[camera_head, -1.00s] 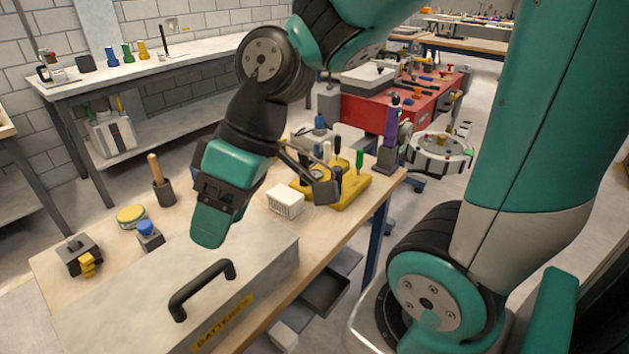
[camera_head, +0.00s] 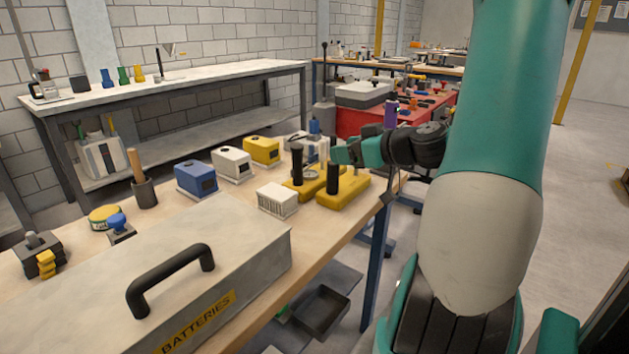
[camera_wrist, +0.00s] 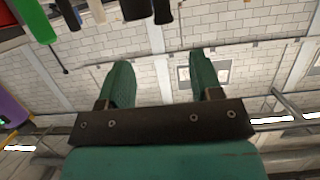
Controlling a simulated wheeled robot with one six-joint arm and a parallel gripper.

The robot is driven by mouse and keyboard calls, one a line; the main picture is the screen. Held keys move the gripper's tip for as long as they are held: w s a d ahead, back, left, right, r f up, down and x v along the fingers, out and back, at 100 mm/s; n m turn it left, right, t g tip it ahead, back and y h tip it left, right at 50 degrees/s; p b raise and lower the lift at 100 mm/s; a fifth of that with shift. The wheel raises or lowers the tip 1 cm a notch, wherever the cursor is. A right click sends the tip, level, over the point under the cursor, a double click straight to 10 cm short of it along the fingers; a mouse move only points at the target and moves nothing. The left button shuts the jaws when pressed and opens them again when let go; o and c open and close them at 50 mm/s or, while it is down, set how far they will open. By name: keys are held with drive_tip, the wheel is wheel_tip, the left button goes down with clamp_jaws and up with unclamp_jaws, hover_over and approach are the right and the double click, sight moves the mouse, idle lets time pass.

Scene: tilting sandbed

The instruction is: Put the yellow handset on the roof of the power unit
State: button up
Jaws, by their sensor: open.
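I cannot tell which thing is the power unit. My gripper (camera_head: 343,151) is sideways above the bench's far right end, near the tool blocks. In the wrist view my gripper (camera_wrist: 160,85) has its two green fingers apart with nothing between them, against a brick wall.
A grey batteries chest (camera_head: 70,308) with a black handle fills the near bench. Yellow tool blocks (camera_head: 345,190) with upright black handles stand at its right, beside a white slotted block (camera_head: 277,199). A purple object (camera_head: 390,112) stands behind my arm. A green handle (camera_wrist: 35,20) shows in the wrist view.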

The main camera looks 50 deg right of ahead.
sight(297, 152)
drive_tip(key=shift+a+p+x, duration=0.15)
drive_tip(key=shift+p+x, duration=0.5)
drive_tip(key=shift+x, duration=3)
drive_tip(key=shift+a+p+x, duration=0.1)
drive_tip(key=shift+p+x, duration=0.55)
drive_tip(key=shift+x, duration=3.05)
drive_tip(key=shift+r, duration=0.15)
clamp_jaws()
